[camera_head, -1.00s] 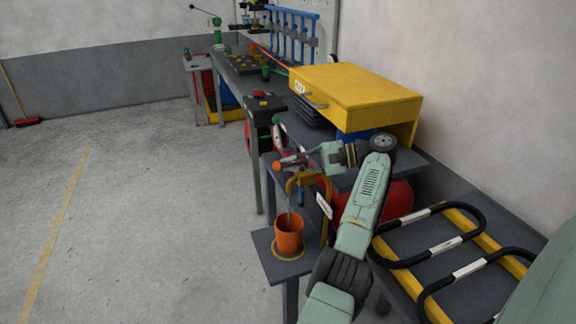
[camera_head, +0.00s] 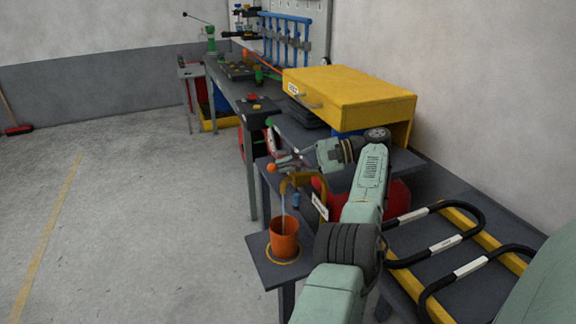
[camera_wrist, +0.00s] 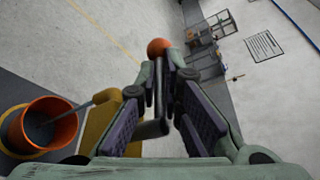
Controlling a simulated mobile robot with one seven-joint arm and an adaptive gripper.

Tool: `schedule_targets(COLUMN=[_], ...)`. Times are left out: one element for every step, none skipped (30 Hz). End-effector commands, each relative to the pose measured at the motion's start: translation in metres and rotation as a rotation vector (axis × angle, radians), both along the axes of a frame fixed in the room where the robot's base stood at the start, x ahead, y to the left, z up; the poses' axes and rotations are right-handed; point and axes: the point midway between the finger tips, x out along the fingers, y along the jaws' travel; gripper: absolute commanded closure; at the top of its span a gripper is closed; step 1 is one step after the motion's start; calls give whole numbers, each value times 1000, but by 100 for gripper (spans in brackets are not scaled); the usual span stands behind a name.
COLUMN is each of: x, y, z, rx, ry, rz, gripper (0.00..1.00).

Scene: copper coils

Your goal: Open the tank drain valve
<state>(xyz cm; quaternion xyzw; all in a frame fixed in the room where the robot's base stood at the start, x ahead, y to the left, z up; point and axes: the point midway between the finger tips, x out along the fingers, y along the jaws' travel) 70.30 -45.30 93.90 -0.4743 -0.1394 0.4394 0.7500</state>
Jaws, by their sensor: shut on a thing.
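The valve lever has an orange ball knob (camera_head: 272,168), which also shows in the wrist view (camera_wrist: 158,47) just beyond my fingertips. My gripper (camera_head: 288,162) is shut on the lever, with the purple finger pads (camera_wrist: 168,98) on either side of its grey shaft. The yellow-brown drain spout (camera_head: 300,180) curves down below the gripper. A thin pale stream (camera_head: 284,204) falls from it into the orange cup (camera_head: 284,246). The red tank (camera_head: 390,200) is partly hidden behind my arm. The valve body is mostly hidden.
The cup stands on a small dark shelf (camera_head: 257,257). A yellow drawer unit (camera_head: 350,97) sits on the bench behind my wrist. Yellow and black racks (camera_head: 456,250) lie at the right. The floor (camera_head: 140,220) at the left is clear.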

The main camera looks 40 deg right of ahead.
Motion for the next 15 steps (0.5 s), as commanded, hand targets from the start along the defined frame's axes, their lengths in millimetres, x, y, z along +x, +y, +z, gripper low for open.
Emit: schedule_targets(x=[3,2,3,3,2,2,2,2,2,2,3,2,2,2,2], y=[7,7,7,7,7,7,7,7,7,7,7,7,7,6,6], z=[-4,-4,-4,-4,-4,-4,-4,-4,-4,-4,-4,-4,-4,-4,-4], rx=[1,1,2,2,2,2,2,2,2,2,2,2,2,2,2], ry=[8,8,9,9,9,9,9,9,9,9,9,10,9,9,7], rz=[24,24,23,23,23,23,23,23,23,23,23,22,22,21,19], gripper=[100,100,100,91,89,86,84,82,80,78,76,73,72,72,72])
